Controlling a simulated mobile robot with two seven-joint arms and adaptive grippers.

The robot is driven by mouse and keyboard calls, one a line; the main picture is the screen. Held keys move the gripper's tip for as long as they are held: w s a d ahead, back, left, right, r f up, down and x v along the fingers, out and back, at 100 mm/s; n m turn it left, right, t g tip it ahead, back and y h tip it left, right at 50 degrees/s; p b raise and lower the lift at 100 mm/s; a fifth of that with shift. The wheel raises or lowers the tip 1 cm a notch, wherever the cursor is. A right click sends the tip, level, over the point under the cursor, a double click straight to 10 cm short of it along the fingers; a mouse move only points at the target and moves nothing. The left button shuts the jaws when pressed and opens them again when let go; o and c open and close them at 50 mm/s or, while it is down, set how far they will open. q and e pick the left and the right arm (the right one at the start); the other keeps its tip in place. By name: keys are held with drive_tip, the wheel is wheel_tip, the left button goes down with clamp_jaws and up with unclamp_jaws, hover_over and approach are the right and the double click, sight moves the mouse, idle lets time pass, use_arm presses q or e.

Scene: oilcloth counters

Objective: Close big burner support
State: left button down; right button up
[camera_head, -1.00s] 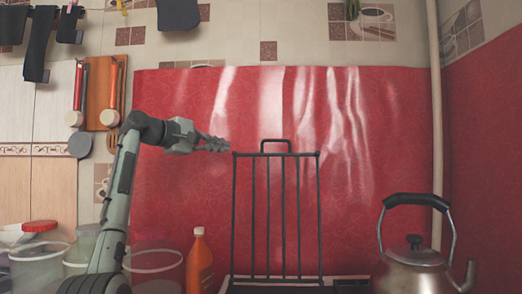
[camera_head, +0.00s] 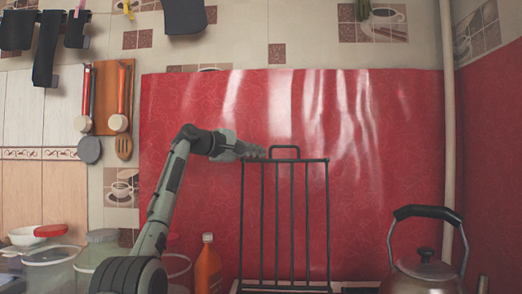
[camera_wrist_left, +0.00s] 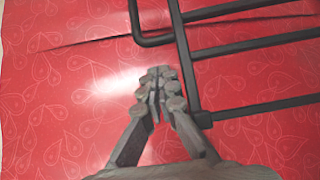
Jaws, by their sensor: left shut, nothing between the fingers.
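The big burner support (camera_head: 285,225) is a black wire rack standing upright in front of the red oilcloth wall, with a small loop handle on its top bar. My left gripper (camera_head: 262,152) is shut and empty at the rack's top left corner. In the left wrist view the shut fingers (camera_wrist_left: 158,80) point at the red oilcloth, just beside the rack's bar (camera_wrist_left: 185,60). I cannot tell whether they touch it. The stove under the rack is mostly cut off by the lower edge. My right gripper is not in view.
A steel kettle (camera_head: 425,268) with a black handle stands to the right of the rack. An orange bottle (camera_head: 208,268) stands to its left, near my arm. Clear containers (camera_head: 50,268) stand at far left. Utensils (camera_head: 122,100) hang on the wall above.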

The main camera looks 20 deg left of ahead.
use_arm(q)
drive_tip(key=shift+s+d+r, duration=0.15)
drive_tip(key=shift+s+d, duration=0.7)
drive_tip(key=shift+s, duration=0.1)
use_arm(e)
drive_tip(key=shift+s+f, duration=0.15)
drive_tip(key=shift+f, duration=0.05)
use_arm(q)
drive_tip(key=shift+s, duration=0.1)
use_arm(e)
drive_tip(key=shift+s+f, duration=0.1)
